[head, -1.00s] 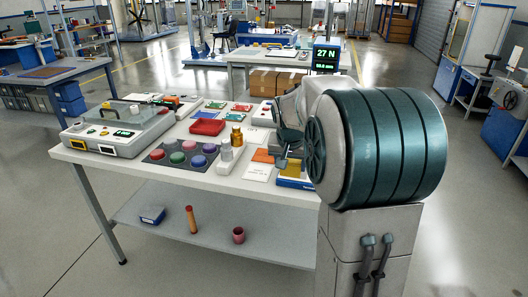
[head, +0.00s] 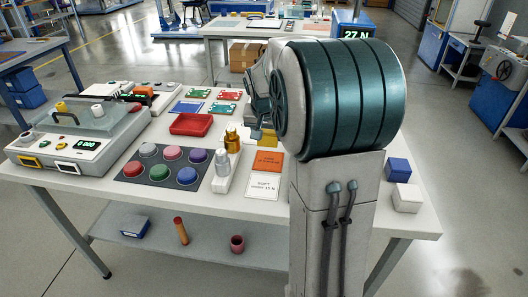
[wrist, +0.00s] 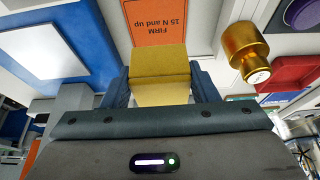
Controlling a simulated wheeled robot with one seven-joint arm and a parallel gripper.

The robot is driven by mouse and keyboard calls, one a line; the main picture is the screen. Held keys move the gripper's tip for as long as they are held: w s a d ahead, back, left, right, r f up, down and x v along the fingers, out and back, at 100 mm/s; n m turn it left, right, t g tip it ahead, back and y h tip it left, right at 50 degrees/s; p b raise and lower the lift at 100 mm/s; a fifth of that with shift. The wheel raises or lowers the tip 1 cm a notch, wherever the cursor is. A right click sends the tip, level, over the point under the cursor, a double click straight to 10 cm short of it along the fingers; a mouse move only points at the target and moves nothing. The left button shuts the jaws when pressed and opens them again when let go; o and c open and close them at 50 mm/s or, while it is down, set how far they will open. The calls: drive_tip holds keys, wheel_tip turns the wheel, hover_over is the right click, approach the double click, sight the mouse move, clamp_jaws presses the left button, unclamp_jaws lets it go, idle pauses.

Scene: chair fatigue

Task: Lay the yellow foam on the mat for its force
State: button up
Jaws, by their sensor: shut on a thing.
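The yellow foam block (wrist: 160,68) is gripped between my gripper's two fingers (wrist: 160,85) in the wrist view. In the head view a bit of the foam (head: 267,138) shows behind the orange mat, with my arm covering the rest. The orange mat (wrist: 165,18) reads "FIRM 15 N and up"; the foam overlaps its edge in the wrist view, and I cannot tell the height between them. The orange mat (head: 268,161) lies behind a white mat (head: 263,186) reading "SOFT under 15 N". The display (head: 355,32) reads 27 N.
A gold weight (wrist: 243,52) stands close beside the foam, on a light holder (head: 226,170) with silver weights. A blue device with a white plate (wrist: 42,47) is on the other side. A red tray (head: 191,124) and a dark mat with coloured discs (head: 130,177) lie farther left.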

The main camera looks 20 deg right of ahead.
sight(268, 141)
wheel_tip(268, 141, down, 4)
drive_tip(key=shift+s+d+r, duration=0.1)
drive_tip(key=shift+d+r, duration=0.05)
drive_tip(key=shift+r, duration=0.1)
drive_tip(key=shift+f, duration=1.8)
drive_tip(key=shift+f+b, duration=0.25)
drive_tip(key=shift+b, duration=0.2)
drive_tip(key=o, duration=1.1)
drive_tip(key=shift+r, duration=0.1)
drive_tip(key=shift+c, duration=0.2)
drive_tip(key=shift+r, duration=0.1)
